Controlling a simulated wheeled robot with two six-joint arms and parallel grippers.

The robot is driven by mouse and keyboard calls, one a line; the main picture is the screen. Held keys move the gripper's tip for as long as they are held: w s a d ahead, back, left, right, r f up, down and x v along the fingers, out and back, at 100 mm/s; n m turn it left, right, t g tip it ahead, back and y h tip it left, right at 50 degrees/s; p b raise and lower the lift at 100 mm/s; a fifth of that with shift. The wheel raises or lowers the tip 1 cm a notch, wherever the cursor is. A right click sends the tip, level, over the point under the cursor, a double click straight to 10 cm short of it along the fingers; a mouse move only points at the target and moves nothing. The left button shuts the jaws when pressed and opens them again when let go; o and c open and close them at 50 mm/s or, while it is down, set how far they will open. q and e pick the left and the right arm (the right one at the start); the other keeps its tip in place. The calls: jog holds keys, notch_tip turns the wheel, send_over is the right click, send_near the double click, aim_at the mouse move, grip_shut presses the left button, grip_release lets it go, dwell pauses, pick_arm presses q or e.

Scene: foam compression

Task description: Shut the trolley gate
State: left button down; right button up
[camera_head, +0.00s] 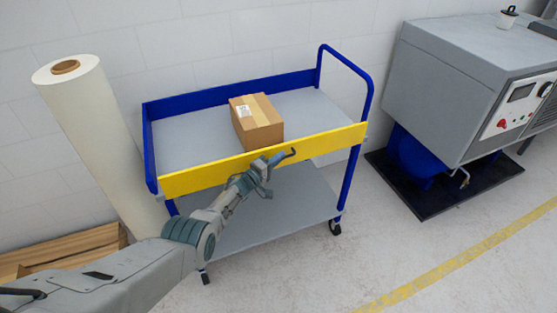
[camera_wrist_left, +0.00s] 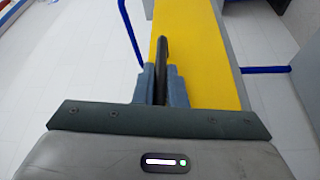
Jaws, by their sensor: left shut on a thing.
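The trolley (camera_head: 205,134) has a blue frame and grey shelves. Its yellow gate (camera_head: 325,142) spans the front of the upper shelf and looks upright, in line with the front edge. A dark handle (camera_head: 287,155) sticks out from the gate's front. My left gripper (camera_head: 272,162) is at this handle, in front of the gate, and is shut on it. In the left wrist view the dark handle (camera_wrist_left: 162,55) stands between the two blue-grey fingers, with the yellow gate (camera_wrist_left: 205,50) behind it. My right gripper is not in view. Whether the gate is latched cannot be seen.
A cardboard box (camera_head: 257,122) sits on the upper shelf behind the gate. A tall wrapped roll (camera_head: 95,140) leans at left beside a wooden pallet (camera_head: 60,250). A grey machine (camera_head: 440,95) stands on a black base at right. The floor in front right is clear.

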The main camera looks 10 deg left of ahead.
pick_arm(q)
jog(key=shift+r, duration=0.15)
jog(key=c, duration=1.8)
grip_release()
jog(key=shift+w, duration=0.1)
jog(key=shift+o, duration=0.2)
jog(key=shift+s+a, duration=0.15)
jog(key=shift+s, duration=0.05)
jog(key=p+v, duration=0.4)
jog(key=v, duration=0.6)
jog(key=shift+s+a, duration=0.1)
jog(key=shift+a, duration=0.05)
